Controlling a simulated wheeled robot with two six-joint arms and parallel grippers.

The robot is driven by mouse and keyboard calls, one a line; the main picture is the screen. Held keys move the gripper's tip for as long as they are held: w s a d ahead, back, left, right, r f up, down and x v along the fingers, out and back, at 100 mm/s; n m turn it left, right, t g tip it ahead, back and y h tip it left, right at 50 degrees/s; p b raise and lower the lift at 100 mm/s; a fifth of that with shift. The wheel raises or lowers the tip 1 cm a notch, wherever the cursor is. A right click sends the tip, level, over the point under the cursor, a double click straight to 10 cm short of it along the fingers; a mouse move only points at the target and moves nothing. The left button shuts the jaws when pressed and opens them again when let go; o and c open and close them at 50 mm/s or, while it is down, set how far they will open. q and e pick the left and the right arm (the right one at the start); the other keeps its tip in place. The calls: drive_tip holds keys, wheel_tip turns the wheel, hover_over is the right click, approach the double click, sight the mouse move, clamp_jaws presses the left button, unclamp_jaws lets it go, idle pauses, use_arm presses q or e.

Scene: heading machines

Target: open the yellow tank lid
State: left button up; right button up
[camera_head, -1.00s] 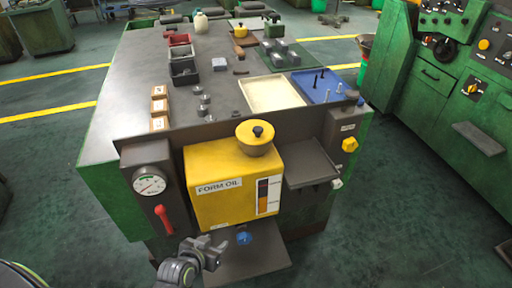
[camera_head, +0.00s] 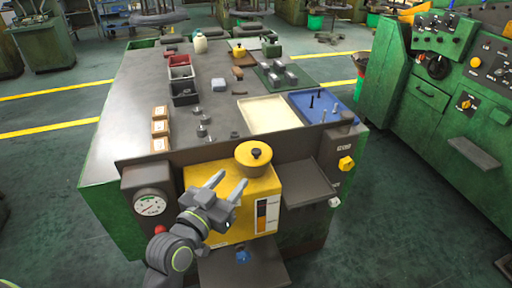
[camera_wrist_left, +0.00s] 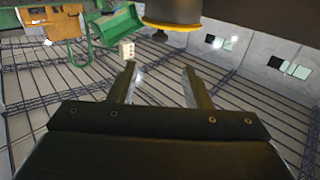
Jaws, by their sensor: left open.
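My left gripper (camera_head: 232,178) is open and empty, in front of the tank and to the left of the lid, apart from the knob. In the left wrist view the open fingers (camera_wrist_left: 158,70) show nothing between them. A dark rounded shape with a yellow rim (camera_wrist_left: 172,22) hangs at the top there; I cannot tell which part it is. My right gripper is not in view.
A pressure gauge (camera_head: 149,205) is left of the tank. A dark shelf (camera_head: 306,184) and a box with a yellow knob (camera_head: 345,163) are to its right. Cream (camera_head: 268,115) and blue (camera_head: 322,104) trays lie on the bench behind. A green machine (camera_head: 440,95) stands at right.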

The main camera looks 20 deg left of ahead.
sight(254, 153)
use_arm(q)
drive_tip(key=w+d+p, duration=0.1)
drive_tip(key=w, duration=0.3)
drive_tip(key=w+p, duration=0.1)
drive_tip(key=w, duration=0.3)
drive_tip(key=w+d+p, duration=0.1)
drive_tip(key=w, duration=0.4)
drive_tip(key=shift+d, duration=0.3)
clamp_jaws()
